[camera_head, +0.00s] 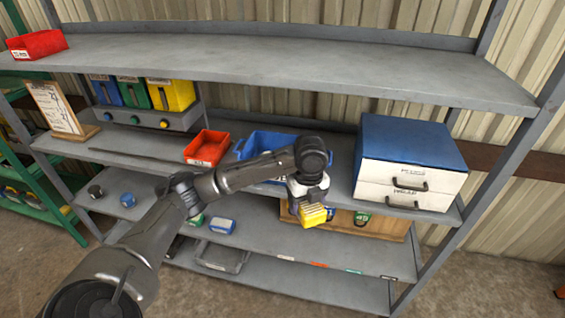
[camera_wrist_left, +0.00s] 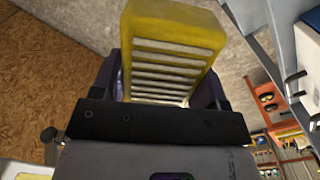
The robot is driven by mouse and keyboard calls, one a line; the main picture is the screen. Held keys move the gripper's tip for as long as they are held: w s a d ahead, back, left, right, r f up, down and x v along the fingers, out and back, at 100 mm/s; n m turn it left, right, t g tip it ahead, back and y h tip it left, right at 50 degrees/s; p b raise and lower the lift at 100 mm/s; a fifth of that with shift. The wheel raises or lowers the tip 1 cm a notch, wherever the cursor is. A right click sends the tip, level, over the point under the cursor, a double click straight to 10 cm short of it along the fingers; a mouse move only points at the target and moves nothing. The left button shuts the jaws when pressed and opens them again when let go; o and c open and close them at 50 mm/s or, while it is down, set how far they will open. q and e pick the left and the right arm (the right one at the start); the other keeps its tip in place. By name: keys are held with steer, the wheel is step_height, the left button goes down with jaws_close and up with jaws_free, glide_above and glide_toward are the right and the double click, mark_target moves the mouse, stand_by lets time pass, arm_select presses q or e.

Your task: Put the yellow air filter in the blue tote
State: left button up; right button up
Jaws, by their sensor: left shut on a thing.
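The yellow air filter (camera_head: 313,214) is held in my left gripper (camera_head: 309,203), in front of the lower part of the shelf rack. In the left wrist view the filter (camera_wrist_left: 172,50) shows its yellow frame and pale ribs between the dark fingers (camera_wrist_left: 165,92). The gripper is shut on it. The blue tote (camera_head: 262,142) stands on the middle shelf, behind my left forearm, which hides part of it. The gripper is below and to the right of the tote, apart from it. My right gripper is not in view.
A red bin (camera_head: 207,147) stands left of the tote. A blue-topped white drawer cabinet (camera_head: 408,160) stands to its right. The upper shelf (camera_head: 290,62) overhangs the tote.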

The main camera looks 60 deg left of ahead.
arm_select(q)
steer(key=s+a+r+m+p, duration=0.2)
steer(key=s+a+r+m, duration=0.15)
steer(key=a+m, duration=0.3)
steer(key=w+a+p, duration=0.2)
steer(key=w+a, duration=1.1)
steer(key=a, duration=0.2)
steer(key=shift+m, duration=0.25)
steer(key=f, duration=0.5)
steer(key=shift+s+f, duration=0.15)
steer(key=shift+s, duration=0.15)
steer(key=shift+w+f, duration=0.1)
steer(key=shift+f, duration=0.55)
steer(key=shift+f+b, duration=0.4)
steer(key=shift+f, duration=2.05)
steer(key=shift+f, duration=0.1)
